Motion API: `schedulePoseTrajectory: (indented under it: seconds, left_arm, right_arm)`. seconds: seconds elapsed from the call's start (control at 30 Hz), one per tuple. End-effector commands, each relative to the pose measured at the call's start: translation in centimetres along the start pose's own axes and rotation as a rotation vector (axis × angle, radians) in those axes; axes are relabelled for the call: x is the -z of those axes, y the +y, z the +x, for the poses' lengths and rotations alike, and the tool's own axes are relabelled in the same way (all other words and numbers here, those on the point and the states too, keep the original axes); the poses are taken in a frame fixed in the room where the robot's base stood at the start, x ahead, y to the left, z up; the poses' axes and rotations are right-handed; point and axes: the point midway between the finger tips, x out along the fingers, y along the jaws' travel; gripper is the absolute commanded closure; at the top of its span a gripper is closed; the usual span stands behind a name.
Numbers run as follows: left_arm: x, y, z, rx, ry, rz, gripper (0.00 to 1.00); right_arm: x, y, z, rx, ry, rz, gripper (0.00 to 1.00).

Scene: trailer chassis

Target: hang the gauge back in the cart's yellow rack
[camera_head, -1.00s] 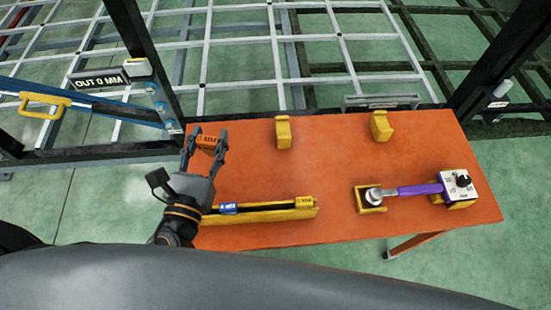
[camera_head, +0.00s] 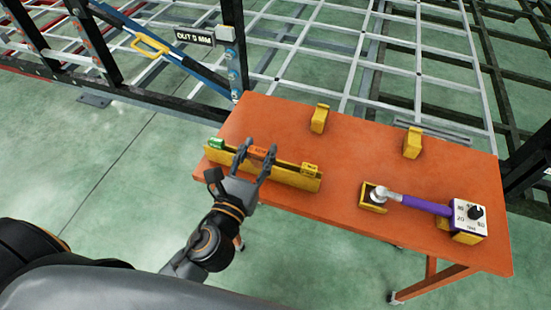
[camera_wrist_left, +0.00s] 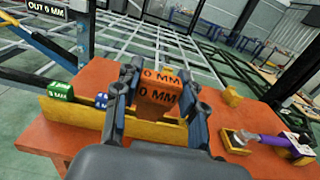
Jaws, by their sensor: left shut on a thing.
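The gauge is an orange block (camera_head: 258,151) marked "0 MM". My left gripper (camera_head: 257,158) is shut on it over the yellow rack (camera_head: 287,180) on the cart. In the left wrist view the gauge (camera_wrist_left: 157,95) sits between the two fingers (camera_wrist_left: 157,88), close to the long yellow rack (camera_wrist_left: 75,115). I cannot tell whether its lower end is inside the rack. A green block (camera_wrist_left: 61,91) and a blue block (camera_wrist_left: 101,101) stand in the rack left of the gauge. My right gripper is not in view.
The orange cart top (camera_head: 340,150) also carries two yellow blocks (camera_head: 320,118) (camera_head: 412,142) at the back. A purple-handled tool (camera_head: 427,205) rests in yellow holders on the right. The chassis frame (camera_head: 400,60) stands behind the cart. The middle of the cart top is clear.

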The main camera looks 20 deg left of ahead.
Motion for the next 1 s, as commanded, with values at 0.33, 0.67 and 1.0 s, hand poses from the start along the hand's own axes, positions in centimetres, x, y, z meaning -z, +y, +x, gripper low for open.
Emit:
schedulePoseTrajectory:
  seconds: [0.33, 0.67, 1.0]
  left_arm:
    - [5.5, -1.0, 6.3, -0.001, 0.0, -0.001, 0.9]
    - [8.9, -1.3, 8.0, -0.001, 0.003, -0.003, 0.9]
    - [10.4, -1.3, 8.0, 0.001, 0.0, -0.001, 0.9]
  right_arm:
    - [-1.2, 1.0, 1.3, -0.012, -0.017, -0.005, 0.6]
    - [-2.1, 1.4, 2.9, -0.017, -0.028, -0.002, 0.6]
    - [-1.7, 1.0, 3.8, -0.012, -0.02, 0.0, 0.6]
